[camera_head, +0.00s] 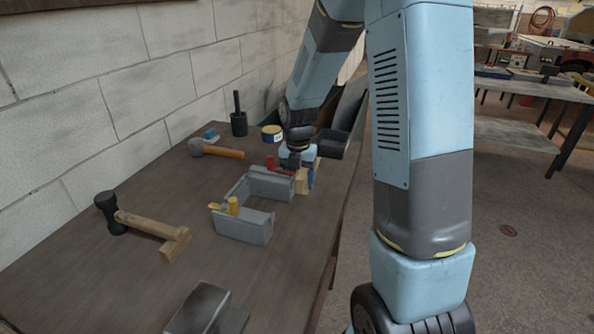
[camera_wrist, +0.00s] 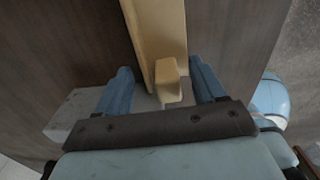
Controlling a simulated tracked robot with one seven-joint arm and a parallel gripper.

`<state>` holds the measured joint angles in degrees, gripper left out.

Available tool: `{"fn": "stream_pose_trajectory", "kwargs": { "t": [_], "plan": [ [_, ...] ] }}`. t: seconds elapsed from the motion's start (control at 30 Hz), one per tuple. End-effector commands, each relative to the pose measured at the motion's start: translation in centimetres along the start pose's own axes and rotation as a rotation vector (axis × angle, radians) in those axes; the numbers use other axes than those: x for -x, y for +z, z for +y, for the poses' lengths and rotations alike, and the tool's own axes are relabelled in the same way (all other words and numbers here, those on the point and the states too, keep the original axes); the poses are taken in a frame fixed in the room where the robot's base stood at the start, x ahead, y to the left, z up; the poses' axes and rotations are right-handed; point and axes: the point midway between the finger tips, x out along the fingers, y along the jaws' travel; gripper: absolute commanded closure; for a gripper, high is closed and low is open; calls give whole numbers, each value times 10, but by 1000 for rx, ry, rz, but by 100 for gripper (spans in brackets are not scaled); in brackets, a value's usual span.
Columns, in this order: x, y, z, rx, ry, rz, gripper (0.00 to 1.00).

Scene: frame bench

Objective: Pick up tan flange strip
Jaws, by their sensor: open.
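The tan flange strip (camera_wrist: 155,35) runs down from the top of the wrist view, with a raised block at its near end. In the head view a small tan part of it (camera_head: 303,182) shows under my gripper (camera_head: 302,170), and the rest is hidden. In the wrist view the two blue fingers of my gripper (camera_wrist: 162,88) stand apart, one on each side of the near end. A gap shows beside each finger, and nothing is held. I cannot tell how far the fingertips are above the bench.
Grey frame blocks (camera_head: 243,226) with yellow and red clamps stand close to my gripper. A black-headed mallet and a wooden piece (camera_head: 172,244) lie left. A hammer (camera_head: 215,150), a yellow tin (camera_head: 271,133) and a black bin (camera_head: 332,144) are farther back.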

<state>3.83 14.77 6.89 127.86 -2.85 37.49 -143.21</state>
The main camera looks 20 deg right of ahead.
Motion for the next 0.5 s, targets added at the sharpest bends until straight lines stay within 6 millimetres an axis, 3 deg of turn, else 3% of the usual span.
{"fn": "stream_pose_trajectory", "kwargs": {
  "t": [0.37, 0.5],
  "plan": [
    [-4, 0, 0, -1, 0, 0, 31],
    [-4, 0, 0, -1, 0, 0, 43]
  ]
}}
